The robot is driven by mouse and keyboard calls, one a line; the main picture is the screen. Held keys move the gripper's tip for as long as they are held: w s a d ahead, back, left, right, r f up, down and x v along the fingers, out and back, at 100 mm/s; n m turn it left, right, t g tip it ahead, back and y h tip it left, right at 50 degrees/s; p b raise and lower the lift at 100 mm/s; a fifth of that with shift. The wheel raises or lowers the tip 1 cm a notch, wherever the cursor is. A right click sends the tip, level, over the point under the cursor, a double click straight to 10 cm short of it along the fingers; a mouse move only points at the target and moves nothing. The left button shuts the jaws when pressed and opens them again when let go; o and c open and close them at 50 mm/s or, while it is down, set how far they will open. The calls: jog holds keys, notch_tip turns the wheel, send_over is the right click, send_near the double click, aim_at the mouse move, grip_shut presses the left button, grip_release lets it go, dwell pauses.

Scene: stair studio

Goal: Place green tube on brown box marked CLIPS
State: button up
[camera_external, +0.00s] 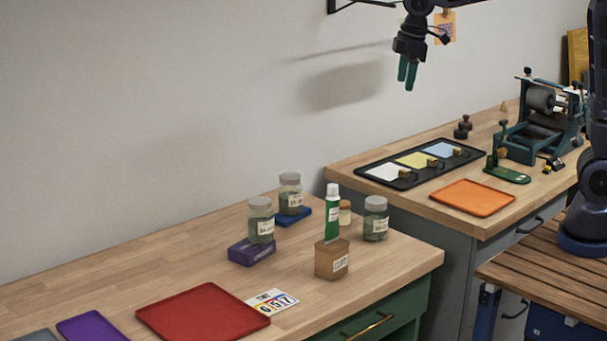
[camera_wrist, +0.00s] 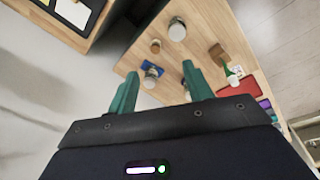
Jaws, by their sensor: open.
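The green tube (camera_external: 332,220) has a white cap and a white label and stands upright, cap up, on top of the small brown box (camera_external: 327,262). The box has a white label too small to read and sits near the right end of the wooden table. In the wrist view the tube (camera_wrist: 227,70) rises from the brown box (camera_wrist: 215,51). My gripper (camera_external: 407,80) has green fingers, is open and empty, and hangs high above and to the right of the tube, well apart from it. The open fingers also show in the wrist view (camera_wrist: 157,78).
Glass jars stand around the tube: one on a purple box (camera_external: 250,252), one on a blue box (camera_external: 297,217), one on the table (camera_external: 375,220). A red tray (camera_external: 203,312) and number card (camera_external: 272,301) lie left. The right bench holds an orange tray (camera_external: 472,198) and press (camera_external: 545,125).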

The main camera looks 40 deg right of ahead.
jog(key=s+d+r+m, duration=0.2)
jog(key=s+d+m, duration=0.1)
jog(key=d, duration=0.9)
jog(key=s+d+f+m+t, duration=0.1)
jog(key=s+d+f+m, duration=0.2)
jog(key=s+d, duration=0.6)
jog(key=s+d+f+m+t, duration=0.1)
jog(key=s+d+f+m, duration=0.3)
jog(key=s+d, duration=0.5)
jog(key=d+m, duration=0.1)
jog(key=d, duration=0.2)
jog(key=shift+t+h, duration=0.3)
jog(key=shift+t, duration=0.1)
